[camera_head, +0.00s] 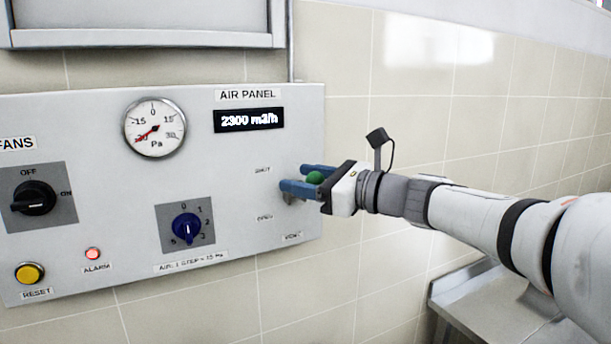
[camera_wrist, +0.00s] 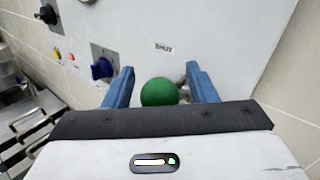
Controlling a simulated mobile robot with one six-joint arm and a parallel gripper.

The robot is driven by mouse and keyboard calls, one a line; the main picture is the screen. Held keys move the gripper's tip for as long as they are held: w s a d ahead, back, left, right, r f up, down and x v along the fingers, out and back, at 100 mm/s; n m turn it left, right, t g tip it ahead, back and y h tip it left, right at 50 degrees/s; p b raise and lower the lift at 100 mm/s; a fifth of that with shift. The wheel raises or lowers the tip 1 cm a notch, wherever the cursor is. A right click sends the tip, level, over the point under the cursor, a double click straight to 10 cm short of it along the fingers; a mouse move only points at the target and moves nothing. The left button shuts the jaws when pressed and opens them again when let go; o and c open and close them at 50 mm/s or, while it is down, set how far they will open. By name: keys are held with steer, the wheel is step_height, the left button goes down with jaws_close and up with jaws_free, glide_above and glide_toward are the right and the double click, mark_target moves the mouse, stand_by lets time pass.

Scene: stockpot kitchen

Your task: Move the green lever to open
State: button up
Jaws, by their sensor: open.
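In the wrist view the green knob (camera_wrist: 159,92) sits between the two spread fingers of my gripper (camera_wrist: 160,85), with a gap on each side. A grey piece of the lever shows behind the knob, to its right. The SHUT label (camera_head: 262,170) is up and left of the fingers. The OPEN label (camera_head: 265,218) is below and left of them. The lever's mount is mostly hidden by the fingers.
The air panel (camera_head: 110,185) carries a gauge (camera_head: 154,127), a display reading 2300 m3/h (camera_head: 249,120), a blue dial (camera_head: 187,227), a black fan switch (camera_head: 34,198) and a yellow reset button (camera_head: 29,273). A metal counter (camera_head: 490,305) stands at lower right.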

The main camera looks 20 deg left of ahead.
jaws_close()
stand_by(0.5)
